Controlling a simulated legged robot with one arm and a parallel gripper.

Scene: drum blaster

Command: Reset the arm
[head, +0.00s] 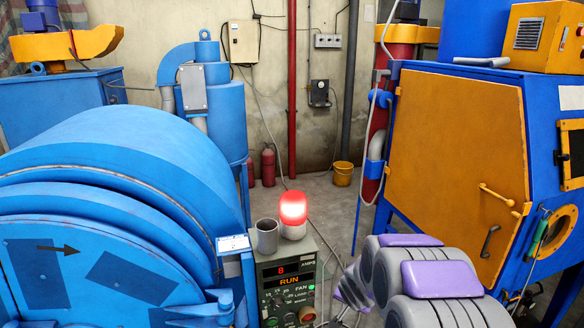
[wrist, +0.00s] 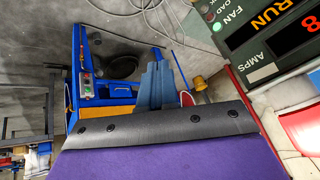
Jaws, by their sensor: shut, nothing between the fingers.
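My gripper (wrist: 157,72) shows in the wrist view as blue-grey fingers beyond a dark edge with a purple panel. The fingers are together with nothing between them. In the head view my grey and purple arm is folded at the lower right, and its front end is close to the right side of the control panel (head: 287,290). The panel reads "8" and "RUN", and a lit red beacon (head: 293,208) stands on top. The panel also shows at the upper right of the wrist view (wrist: 262,35). I see no contact between fingers and panel.
A large blue drum machine (head: 110,190) fills the left. A blue cabinet with an orange door (head: 455,150) stands at the right. A grey cup (head: 267,236) sits beside the beacon. A yellow bucket (head: 343,173) stands by the back wall. Some concrete floor is clear between the machines.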

